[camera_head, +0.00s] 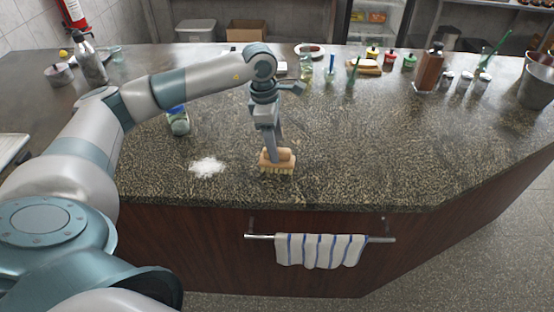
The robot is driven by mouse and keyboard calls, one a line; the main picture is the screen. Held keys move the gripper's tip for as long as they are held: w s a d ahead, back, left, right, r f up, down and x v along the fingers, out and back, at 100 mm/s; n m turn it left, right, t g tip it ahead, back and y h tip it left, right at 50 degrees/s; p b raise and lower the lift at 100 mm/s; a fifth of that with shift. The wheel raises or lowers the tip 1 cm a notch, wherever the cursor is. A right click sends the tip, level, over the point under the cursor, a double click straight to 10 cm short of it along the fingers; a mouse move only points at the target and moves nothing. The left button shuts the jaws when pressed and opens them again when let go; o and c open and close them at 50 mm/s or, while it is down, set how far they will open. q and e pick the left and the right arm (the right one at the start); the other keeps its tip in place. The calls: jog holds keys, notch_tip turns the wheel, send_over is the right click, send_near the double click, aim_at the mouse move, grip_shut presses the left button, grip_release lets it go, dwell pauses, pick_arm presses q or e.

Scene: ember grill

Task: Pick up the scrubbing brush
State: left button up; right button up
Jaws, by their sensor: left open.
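The scrubbing brush (277,166) has a light wooden back and pale bristles facing down. It rests on the speckled stone counter near the front edge. My left gripper (274,152) points down from above, with its fingers at the top of the brush. The jaws are open, and the fingers hide part of the brush's back. I cannot tell whether they touch it. My right gripper is not in view.
A patch of white powder (207,167) lies left of the brush. A jar (178,121) stands behind it. Bottles, shakers and small containers line the back of the counter (400,150). A striped towel (320,250) hangs from a front rail.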

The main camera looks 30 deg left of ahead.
aim_at(287, 161)
pick_arm(q)
jog(key=shift+f+p, duration=0.5)
jog(key=shift+p, duration=0.1)
jog(key=f+p, duration=0.1)
jog(key=f, duration=0.2)
jog(key=shift+w+p, duration=0.2)
jog(key=shift+p, duration=0.2)
jog(key=shift+d+f, duration=0.1)
jog(key=shift+f, duration=0.4)
jog(key=c, duration=1.2)
